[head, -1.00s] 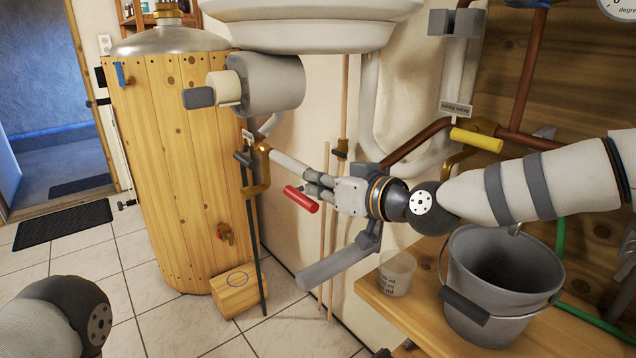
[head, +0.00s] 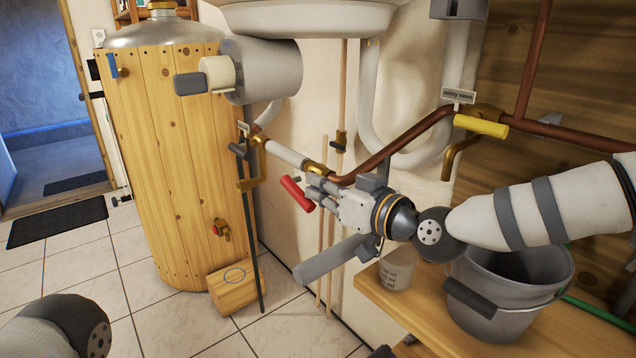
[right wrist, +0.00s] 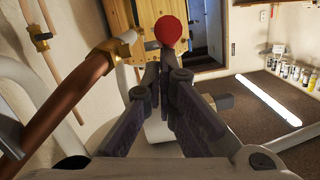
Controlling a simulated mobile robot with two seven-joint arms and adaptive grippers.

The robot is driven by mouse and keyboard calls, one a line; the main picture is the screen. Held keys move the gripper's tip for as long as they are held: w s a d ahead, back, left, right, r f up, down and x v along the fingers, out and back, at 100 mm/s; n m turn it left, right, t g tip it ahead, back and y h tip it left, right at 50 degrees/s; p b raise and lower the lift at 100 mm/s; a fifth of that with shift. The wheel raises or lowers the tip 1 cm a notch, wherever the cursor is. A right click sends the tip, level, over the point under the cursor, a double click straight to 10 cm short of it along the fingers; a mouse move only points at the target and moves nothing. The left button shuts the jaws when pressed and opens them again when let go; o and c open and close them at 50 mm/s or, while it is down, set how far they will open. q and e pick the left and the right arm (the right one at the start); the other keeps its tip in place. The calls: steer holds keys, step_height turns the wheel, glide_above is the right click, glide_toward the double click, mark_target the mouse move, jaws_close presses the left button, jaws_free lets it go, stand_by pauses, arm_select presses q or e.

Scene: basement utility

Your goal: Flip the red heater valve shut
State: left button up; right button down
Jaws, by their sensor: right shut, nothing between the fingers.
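The red heater valve handle (head: 297,193) sticks out below the pipe beside the wooden-clad heater tank (head: 165,160). It slants down to the right in the head view. In the right wrist view its rounded red end (right wrist: 168,30) lies just beyond the fingertips. My right gripper (head: 314,188) is shut and empty, with its tips close to the handle's lower right part. I cannot tell whether they touch. The right gripper's closed fingers (right wrist: 162,68) also show in the right wrist view. Only part of my left arm shows at lower left; its gripper is out of view.
A yellow handle (head: 481,126) sits on the copper pipe (head: 400,150) at right. A grey bucket (head: 510,310) and a cup (head: 396,272) stand on a wooden bench (head: 425,325) below my right arm. A sink (head: 300,18) overhangs.

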arm_select(q)
steer(key=shift+s+f+b, duration=0.5)
steer(key=shift+s+f, duration=0.05)
steer(key=shift+f, duration=0.05)
arm_select(e)
steer(key=shift+w+a+f, duration=0.1)
steer(key=shift+f, duration=2.3)
step_height(320, 180, up, 10)
